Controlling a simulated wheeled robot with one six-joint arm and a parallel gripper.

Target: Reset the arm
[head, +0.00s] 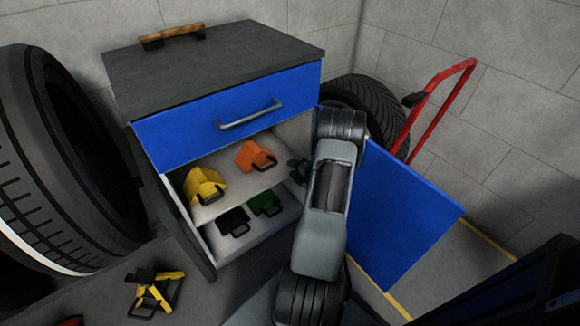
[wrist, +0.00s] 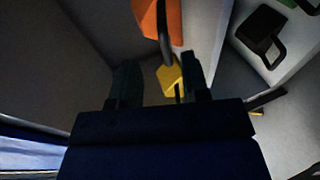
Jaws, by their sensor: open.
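My arm reaches into the front of the open cabinet (head: 210,75). My gripper (head: 298,170) is partly hidden behind my own arm in the head view. In the wrist view my gripper (wrist: 161,82) is open, with its two dark fingers apart. An orange piece with a black handle (head: 254,156) sits on the upper shelf, left of my gripper; it also shows at the top of the wrist view (wrist: 158,20). A yellow piece (head: 204,186) stands further left on that shelf. In the wrist view yellow (wrist: 170,77) shows beyond the gap between the fingers, with no visible grip on it.
A black piece (head: 233,221) and a green piece (head: 266,204) sit on the lower shelf. The blue door (head: 400,215) stands open right of my arm; the blue drawer (head: 180,133) is shut. Tyres (head: 75,150), a red hand truck (head: 433,105) and a yellow-black item (head: 152,292) surround the cabinet.

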